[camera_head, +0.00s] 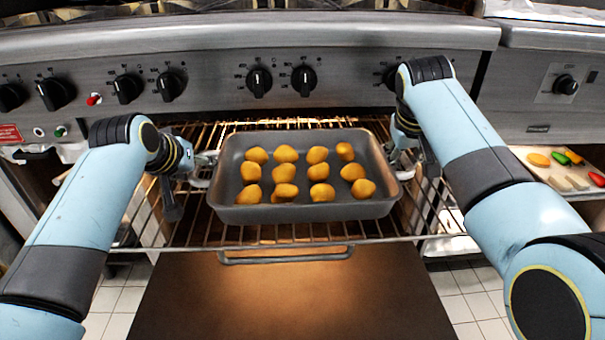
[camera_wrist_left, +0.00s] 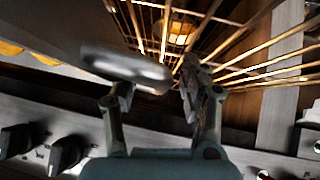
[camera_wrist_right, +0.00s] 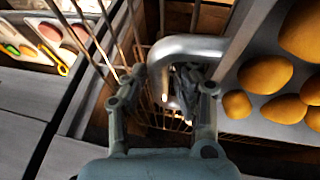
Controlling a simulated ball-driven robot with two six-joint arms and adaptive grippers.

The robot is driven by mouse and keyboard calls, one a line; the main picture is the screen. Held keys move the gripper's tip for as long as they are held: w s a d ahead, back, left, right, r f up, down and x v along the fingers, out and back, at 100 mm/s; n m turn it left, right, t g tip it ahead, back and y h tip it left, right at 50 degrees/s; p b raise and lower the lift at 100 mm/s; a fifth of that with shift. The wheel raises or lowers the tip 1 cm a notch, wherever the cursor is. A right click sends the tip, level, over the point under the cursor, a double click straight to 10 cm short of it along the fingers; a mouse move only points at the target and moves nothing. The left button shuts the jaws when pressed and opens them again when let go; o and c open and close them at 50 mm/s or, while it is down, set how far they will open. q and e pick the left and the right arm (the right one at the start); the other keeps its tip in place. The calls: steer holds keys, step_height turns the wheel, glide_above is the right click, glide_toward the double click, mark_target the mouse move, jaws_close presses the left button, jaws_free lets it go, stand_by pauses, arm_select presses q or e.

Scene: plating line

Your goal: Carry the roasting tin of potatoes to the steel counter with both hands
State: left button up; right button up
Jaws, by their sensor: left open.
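The grey roasting tin (camera_head: 300,212) holds several golden potatoes (camera_head: 285,153) and rests on the oven's wire rack. My left gripper (camera_head: 203,168) is open at the tin's left end. In the left wrist view, the tin's left handle (camera_wrist_left: 125,67) lies across one finger and reaches toward the gap. My right gripper (camera_head: 402,160) is at the right end, with its fingers apart. In the right wrist view, the right handle (camera_wrist_right: 200,45) passes between or just beyond the fingertips; contact cannot be told. Potatoes also show there (camera_wrist_right: 266,75).
The wire rack (camera_head: 290,240) sticks out of the oven below the knob panel (camera_head: 215,80). A lowered dark oven door (camera_head: 290,300) lies underneath. On the right, a board (camera_head: 545,172) with vegetables lies on a surface. Tiled floor shows either side.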

arm_select(q)
steer(key=c, duration=0.4)
arm_select(e)
steer(key=c, duration=0.4)
arm_select(q)
steer(key=c, duration=0.5)
arm_select(e)
jaws_close()
arm_select(q)
jaws_close()
steer(key=shift+w+r, duration=0.15)
steer(key=shift+r, duration=0.1)
arm_select(e)
steer(key=shift+w+r, duration=0.1)
steer(key=shift+r, duration=0.1)
